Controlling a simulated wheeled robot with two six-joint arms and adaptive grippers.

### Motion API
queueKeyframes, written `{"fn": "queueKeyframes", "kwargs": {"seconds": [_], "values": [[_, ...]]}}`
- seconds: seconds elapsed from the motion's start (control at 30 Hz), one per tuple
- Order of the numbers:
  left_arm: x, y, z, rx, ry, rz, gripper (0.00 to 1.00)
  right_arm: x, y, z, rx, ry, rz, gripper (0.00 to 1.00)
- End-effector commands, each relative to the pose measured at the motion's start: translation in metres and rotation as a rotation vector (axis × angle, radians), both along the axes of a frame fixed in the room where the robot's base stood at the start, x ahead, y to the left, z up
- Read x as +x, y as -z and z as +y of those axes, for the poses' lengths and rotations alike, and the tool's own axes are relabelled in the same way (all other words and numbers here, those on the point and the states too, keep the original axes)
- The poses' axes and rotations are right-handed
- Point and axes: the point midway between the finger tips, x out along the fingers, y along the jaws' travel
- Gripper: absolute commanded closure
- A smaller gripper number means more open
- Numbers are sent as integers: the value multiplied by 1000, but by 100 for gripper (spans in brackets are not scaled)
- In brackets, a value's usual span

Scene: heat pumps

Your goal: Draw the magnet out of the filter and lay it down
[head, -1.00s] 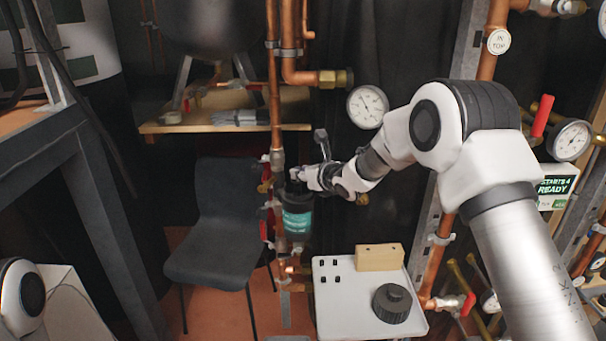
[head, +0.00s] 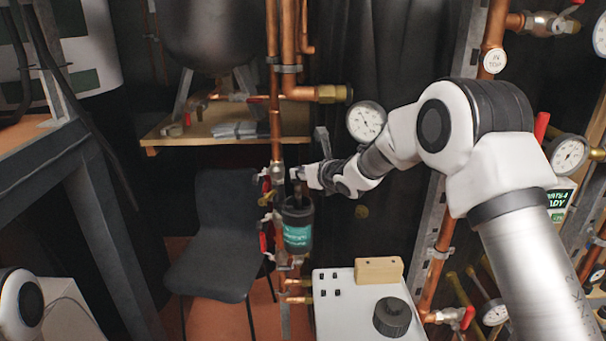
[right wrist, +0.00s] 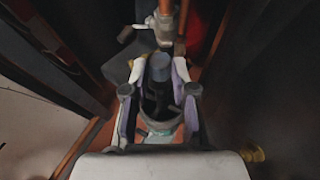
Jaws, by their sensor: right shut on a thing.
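The filter (head: 297,236) is a black canister with a teal label, mounted upright on the copper pipework in the middle of the head view. My right gripper (head: 300,176) is just above its top, shut on the magnet. A short dark piece of the magnet (head: 297,189) shows between the gripper and the filter top. I cannot tell whether its lower end is still inside. In the right wrist view, my gripper's purple-padded fingers (right wrist: 160,78) flank a blue-grey cylinder and darker parts. My left gripper is not in view.
A white tray (head: 340,318) at lower right of the filter holds a wooden block (head: 379,270) and a black round cap (head: 392,317). A dark chair (head: 215,240) stands left of the filter. Pipes, gauges (head: 366,121) and valves surround the arm.

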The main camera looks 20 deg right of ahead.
Motion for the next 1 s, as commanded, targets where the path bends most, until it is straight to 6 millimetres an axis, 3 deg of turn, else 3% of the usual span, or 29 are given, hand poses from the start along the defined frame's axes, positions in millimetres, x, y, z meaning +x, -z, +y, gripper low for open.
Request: {"fn": "queueKeyframes", "kwargs": {"seconds": [1.0], "values": [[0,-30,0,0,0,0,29,0,-56,0,0,0,-2,100]]}}
